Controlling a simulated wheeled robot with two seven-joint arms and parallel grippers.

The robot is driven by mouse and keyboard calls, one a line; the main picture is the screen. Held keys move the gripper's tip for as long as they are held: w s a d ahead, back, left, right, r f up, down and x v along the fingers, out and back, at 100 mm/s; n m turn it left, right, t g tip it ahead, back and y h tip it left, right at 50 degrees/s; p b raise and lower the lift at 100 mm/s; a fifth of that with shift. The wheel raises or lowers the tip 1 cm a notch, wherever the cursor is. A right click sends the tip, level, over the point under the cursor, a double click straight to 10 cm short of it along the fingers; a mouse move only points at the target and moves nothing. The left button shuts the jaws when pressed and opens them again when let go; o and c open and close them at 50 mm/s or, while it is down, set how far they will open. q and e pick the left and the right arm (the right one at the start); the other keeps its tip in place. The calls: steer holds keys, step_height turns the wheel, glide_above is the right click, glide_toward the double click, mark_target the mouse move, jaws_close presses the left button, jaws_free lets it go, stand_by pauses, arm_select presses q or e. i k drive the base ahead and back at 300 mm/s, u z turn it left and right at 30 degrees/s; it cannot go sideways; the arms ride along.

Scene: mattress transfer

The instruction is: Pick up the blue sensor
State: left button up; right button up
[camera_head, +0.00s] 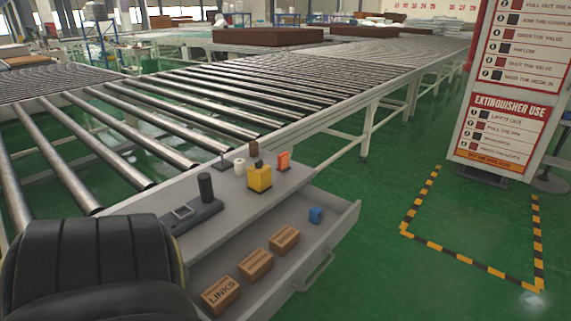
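The blue sensor (316,215) is a small blue block. It sits inside the open drawer (345,222), toward its far right end. The drawer belongs to a grey cabinet below the roller conveyor. Neither of my grippers shows in this view, so nothing is seen touching the blue sensor.
Several brown boxes, such as one marked LINKS (221,294), share the drawer. A yellow box (259,178), an orange item (284,161) and a black cylinder (205,187) stand on the cabinet top. A black padded shape (90,265) blocks the lower left.

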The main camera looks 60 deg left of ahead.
mark_target(315, 215)
steer(key=u, duration=2.05)
